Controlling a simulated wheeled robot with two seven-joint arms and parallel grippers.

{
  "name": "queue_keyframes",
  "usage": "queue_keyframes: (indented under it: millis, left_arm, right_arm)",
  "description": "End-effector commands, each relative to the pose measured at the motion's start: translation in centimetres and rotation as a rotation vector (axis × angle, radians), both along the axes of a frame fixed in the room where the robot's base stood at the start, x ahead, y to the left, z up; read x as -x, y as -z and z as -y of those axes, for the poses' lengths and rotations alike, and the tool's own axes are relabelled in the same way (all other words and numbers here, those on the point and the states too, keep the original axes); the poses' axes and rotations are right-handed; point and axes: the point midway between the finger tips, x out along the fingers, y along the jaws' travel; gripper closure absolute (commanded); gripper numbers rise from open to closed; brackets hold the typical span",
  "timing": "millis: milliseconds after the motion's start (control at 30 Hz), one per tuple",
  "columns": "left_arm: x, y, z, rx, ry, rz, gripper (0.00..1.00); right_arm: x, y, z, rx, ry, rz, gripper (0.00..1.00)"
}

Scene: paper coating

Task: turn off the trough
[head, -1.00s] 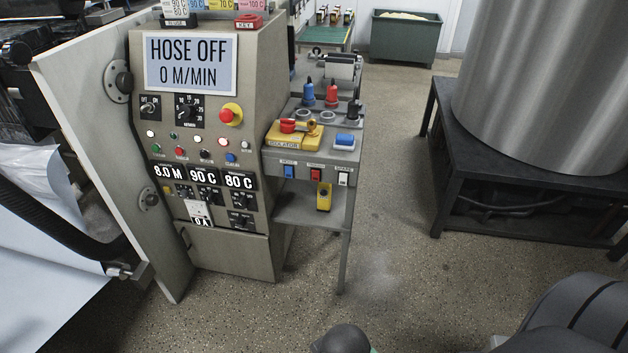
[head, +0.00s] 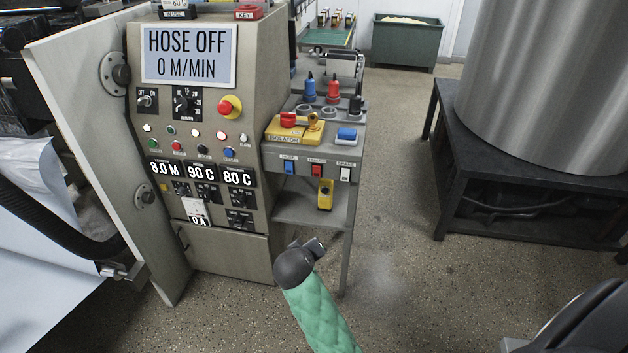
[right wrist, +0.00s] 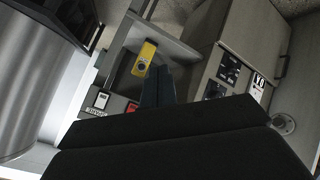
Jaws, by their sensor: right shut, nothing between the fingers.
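On the front of the grey side stand are three small rocker switches: a blue one (head: 289,168), a red one (head: 317,170) under the label that seems to read trough, and a white one (head: 346,174). Their rocker positions are too small to tell. My right gripper (head: 317,244) is low in front of the stand, below the switches and apart from them, shut and empty. In the right wrist view, its dark fingers (right wrist: 158,86) point toward the stand, and a small switch (right wrist: 101,99) shows to their left. My left gripper is out of view.
A control cabinet (head: 225,250) with a "HOSE OFF 0 M/MIN" display (head: 188,54) stands left of the stand. A yellow pendant (head: 325,194) hangs below the switches. A yellow isolator box (head: 294,131) sits on top. A steel drum (head: 555,75) on a black table is at right.

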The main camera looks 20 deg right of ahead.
Motion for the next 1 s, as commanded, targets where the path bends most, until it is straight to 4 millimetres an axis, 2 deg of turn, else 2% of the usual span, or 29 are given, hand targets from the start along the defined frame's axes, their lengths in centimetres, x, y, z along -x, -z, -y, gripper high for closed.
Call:
queue_keyframes:
  millis: [133, 400, 733, 1000]
  left_arm:
    - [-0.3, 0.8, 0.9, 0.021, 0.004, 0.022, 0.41]
    - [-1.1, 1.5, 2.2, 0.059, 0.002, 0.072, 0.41]
    - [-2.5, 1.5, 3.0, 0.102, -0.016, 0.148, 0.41]
    - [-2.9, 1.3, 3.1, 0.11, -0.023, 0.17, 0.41]
  right_arm:
    - [-2.3, -0.9, 2.0, 0.201, 0.01, 0.057, 1.0]
    - [-4.5, -2.7, 4.0, 0.609, -0.037, 0.109, 1.0]
    - [-6.5, -6.4, 2.7, 1.046, -0.171, 0.15, 1.0]
    - [-7.0, -7.0, 1.9, 1.115, -0.228, 0.149, 1.0]
